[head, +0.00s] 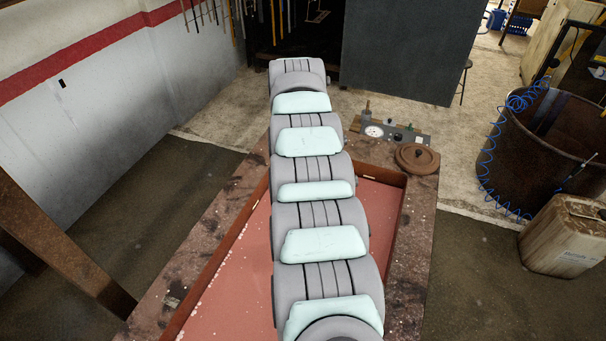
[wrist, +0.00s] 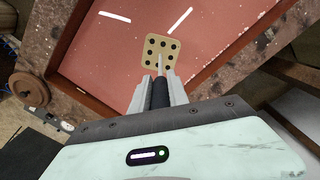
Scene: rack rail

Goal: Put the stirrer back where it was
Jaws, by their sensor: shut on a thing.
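In the wrist view my gripper (wrist: 159,84) is shut on a thin upright-looking stirrer (wrist: 160,63), with a dark handle between the fingers and a pale rod beyond them. A tan block with several dark holes (wrist: 150,48) lies on the red tray floor just past the fingertips. The rod overlaps the block in the picture; I cannot tell whether its tip is in a hole or above it. In the head view my arm hides the gripper, the stirrer and the block.
Two white sticks (wrist: 115,16) (wrist: 180,21) lie on the tray floor beyond the block. The red tray (head: 222,290) has raised brown walls and sits on a speckled table (head: 200,245). A round brown lid (head: 416,158) and a gauge panel (head: 398,134) stand at its far right.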

